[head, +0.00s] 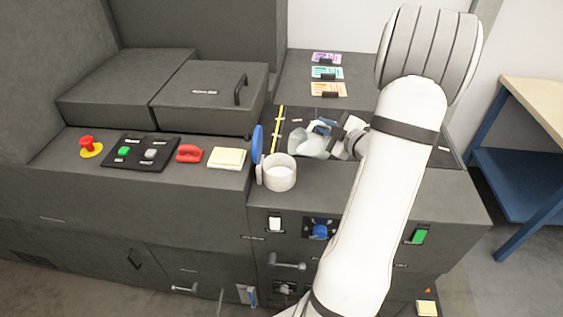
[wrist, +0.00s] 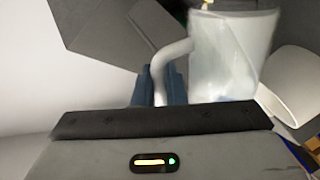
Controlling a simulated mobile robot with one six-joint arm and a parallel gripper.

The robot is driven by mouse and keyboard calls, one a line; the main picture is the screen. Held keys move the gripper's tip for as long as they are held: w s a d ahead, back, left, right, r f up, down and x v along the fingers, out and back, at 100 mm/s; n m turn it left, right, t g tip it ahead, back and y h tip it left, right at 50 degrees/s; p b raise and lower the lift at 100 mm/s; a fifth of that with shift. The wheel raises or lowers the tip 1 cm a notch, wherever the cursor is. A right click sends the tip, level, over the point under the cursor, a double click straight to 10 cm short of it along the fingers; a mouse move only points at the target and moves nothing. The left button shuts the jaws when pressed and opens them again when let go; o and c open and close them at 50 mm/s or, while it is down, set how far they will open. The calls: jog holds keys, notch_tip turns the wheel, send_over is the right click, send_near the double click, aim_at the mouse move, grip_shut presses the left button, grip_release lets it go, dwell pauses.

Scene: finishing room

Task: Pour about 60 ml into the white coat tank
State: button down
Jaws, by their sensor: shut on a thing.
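The white tank (head: 279,173) is a round, open-topped neck at the front edge of the machine. Its blue lid (head: 258,143) stands open at its left. My gripper (head: 350,140) is shut on the handle (wrist: 168,68) of a translucent jug (head: 309,144). The jug is just behind and right of the tank in the head view, apparently tilted left. In the wrist view, the jug (wrist: 225,55) is beyond the blue fingers (wrist: 160,88), with a white round rim (wrist: 288,90) beside it, probably the tank. The liquid level and any stream cannot be made out.
Coloured cards (head: 327,73) lie behind. A blue-framed bench (head: 530,160) stands at the right.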

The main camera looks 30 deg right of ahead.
aim_at(313, 123)
jog(key=shift+a+r+n, duration=0.35)
jog(key=shift+r+n, duration=0.15)
jog(key=shift+r, duration=0.05)
jog(key=shift+a+r+n+h+p, duration=0.3)
jog(key=shift+a+r+n+h, duration=0.2)
jog(key=shift+r+n, duration=0.15)
jog(key=shift+a+r+n, duration=0.15)
jog(key=shift+r+n, duration=0.1)
jog(key=shift+a+r, duration=0.15)
dwell(0.7)
jog(key=shift+a+r+n+b, duration=0.2)
jog(key=shift+a+n+b, duration=0.1)
jog(key=shift+a+b, duration=0.15)
jog(key=shift+a+r+n+b, duration=0.2)
jog(key=shift+a+n+b, duration=0.1)
jog(key=shift+a+b, duration=0.15)
dwell(0.9)
jog(key=shift+d, duration=0.1)
